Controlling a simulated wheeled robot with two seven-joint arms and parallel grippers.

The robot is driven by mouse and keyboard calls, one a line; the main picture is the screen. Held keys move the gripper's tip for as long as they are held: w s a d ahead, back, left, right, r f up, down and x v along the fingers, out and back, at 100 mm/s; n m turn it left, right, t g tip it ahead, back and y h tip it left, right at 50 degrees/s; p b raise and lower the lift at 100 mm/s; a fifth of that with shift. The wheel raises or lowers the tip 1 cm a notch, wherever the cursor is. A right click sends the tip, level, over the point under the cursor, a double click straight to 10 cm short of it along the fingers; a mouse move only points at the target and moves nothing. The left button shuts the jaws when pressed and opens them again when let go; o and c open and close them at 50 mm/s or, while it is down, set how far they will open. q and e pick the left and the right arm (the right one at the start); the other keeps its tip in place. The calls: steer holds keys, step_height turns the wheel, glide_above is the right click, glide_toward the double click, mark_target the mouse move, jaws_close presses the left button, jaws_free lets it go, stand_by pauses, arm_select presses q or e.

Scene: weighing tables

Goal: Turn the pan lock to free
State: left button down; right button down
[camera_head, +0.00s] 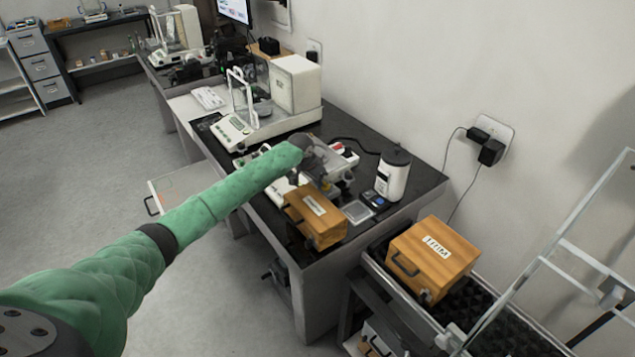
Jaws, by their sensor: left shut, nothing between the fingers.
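My left arm, in a green sleeve, reaches in from the left over the black-topped weighing table (419,188). My left gripper (328,187) is at its end, small in the picture, shut and empty. It is over or beside a low white device that my wrist partly hides, just behind a wooden box (316,218). I cannot make out the pan lock or its position; whether the gripper touches anything is unclear. A white analytical balance (296,85) with a glass draft shield stands further back on the table. My right gripper is not in view.
A white canister (393,174) and a small dark scale (375,199) stand right of the gripper. A second wooden box (433,258) sits on a black cart at the lower right. An open drawer (166,191) juts out left. The floor at left is clear.

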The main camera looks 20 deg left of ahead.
arm_select(q)
steer(key=shift+w+a+r, duration=0.15)
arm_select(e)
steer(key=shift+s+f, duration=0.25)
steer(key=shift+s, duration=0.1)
arm_select(q)
steer(key=shift+r, duration=0.1)
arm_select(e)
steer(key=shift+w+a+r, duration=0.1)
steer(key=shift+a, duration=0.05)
arm_select(q)
steer(key=shift+w+a+r, duration=0.15)
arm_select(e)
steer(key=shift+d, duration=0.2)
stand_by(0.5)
arm_select(q)
steer(key=shift+a, duration=0.1)
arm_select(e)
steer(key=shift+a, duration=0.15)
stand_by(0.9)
arm_select(q)
steer(key=shift+d+r+p, duration=0.1)
steer(key=shift+d+p, duration=0.2)
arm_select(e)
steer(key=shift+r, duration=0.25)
arm_select(q)
steer(key=shift+d, duration=0.45)
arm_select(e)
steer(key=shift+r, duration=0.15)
